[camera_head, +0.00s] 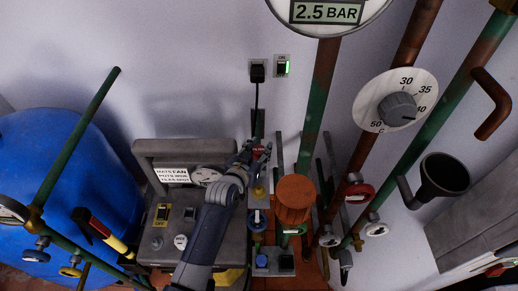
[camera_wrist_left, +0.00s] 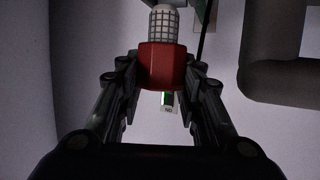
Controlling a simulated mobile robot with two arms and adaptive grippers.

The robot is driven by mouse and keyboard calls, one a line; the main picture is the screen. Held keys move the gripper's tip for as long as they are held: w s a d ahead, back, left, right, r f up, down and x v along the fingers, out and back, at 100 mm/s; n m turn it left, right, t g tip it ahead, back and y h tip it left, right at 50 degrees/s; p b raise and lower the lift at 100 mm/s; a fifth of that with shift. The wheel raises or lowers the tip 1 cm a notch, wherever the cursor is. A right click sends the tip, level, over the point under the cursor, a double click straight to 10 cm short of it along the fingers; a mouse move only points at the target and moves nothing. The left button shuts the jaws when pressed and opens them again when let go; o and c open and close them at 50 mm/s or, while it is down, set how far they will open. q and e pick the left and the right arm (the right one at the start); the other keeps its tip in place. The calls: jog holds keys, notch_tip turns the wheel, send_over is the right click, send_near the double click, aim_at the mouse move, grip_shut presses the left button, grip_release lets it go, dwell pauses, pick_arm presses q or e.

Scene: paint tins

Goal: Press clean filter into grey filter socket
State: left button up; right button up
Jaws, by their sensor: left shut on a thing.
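The clean filter is a white mesh cylinder (camera_wrist_left: 163,26) with a red body (camera_wrist_left: 162,68). In the left wrist view the red body sits between the two fingers of my left gripper (camera_wrist_left: 160,92), which is shut on it. The mesh end points away from the gripper, toward a grey-green part (camera_wrist_left: 190,4) cut off by the top edge. I cannot tell whether the mesh touches that part, or whether it is the grey socket. In the head view my left gripper (camera_head: 258,153) is near the wall, above the pipes, with a small red patch between its fingers. My right gripper is not in view.
A grey machine (camera_head: 145,150) with a gauge and switches stands left of my arm, beside a blue barrel (camera_head: 60,160). An orange-brown cylinder (camera_head: 295,195), several valves and pipes crowd the right. A wall switch (camera_head: 282,66) and plug (camera_head: 257,71) are behind.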

pick_arm(q)
jog(key=s+a+p, duration=0.3)
jog(key=s+p, duration=0.1)
jog(key=s, duration=0.3)
jog(key=s+a+r+p, duration=0.1)
jog(key=s+a+p, duration=0.3)
jog(key=s, duration=0.3)
jog(key=shift+a, duration=0.15)
